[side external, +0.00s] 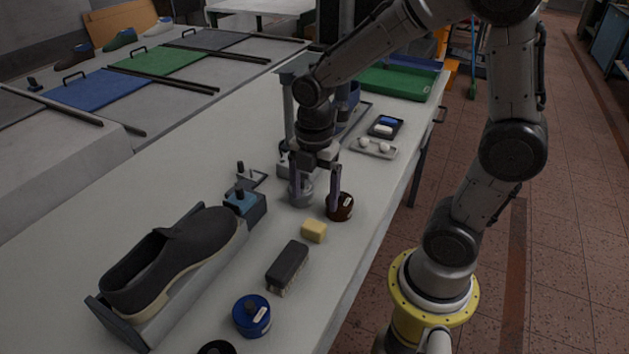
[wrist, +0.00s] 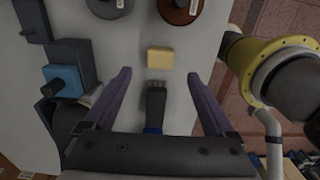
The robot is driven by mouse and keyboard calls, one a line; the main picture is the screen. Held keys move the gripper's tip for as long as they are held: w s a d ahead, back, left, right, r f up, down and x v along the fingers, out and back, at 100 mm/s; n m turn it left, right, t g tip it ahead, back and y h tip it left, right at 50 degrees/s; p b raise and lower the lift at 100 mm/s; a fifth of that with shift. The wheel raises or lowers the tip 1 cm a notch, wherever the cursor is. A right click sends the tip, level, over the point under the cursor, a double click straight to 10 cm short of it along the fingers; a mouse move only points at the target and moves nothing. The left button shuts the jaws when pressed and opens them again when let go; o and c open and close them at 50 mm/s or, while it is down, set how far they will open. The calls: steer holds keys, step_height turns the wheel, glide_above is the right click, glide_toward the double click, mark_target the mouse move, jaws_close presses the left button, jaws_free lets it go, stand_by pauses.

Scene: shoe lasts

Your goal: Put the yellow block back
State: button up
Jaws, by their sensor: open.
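The yellow block (side external: 314,231) lies on the light table between the dark brush and the round tins. In the wrist view the block (wrist: 160,58) lies just beyond the fingertips, roughly midway between their lines. My gripper (side external: 317,198) is open and empty, pointing down above the table, with a finger on each side of a gap. It also shows in the wrist view (wrist: 159,75). It is apart from the block.
A dark brush (side external: 287,266), a blue tin (side external: 251,316), a brown tin (side external: 341,207) and a grey tin (side external: 300,193) stand nearby. A dark shoe (side external: 170,260) sits on a stand at left. A black tray (side external: 399,132) with blue and white pieces lies farther back.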

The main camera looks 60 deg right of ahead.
steer(key=s+a+r+m+t, duration=0.2)
steer(key=s+r+m+t, duration=0.3)
steer(key=s+r+m, duration=0.5)
steer(key=m, duration=0.8)
steer(key=shift+r+t, duration=0.3)
steer(key=shift+r, duration=0.05)
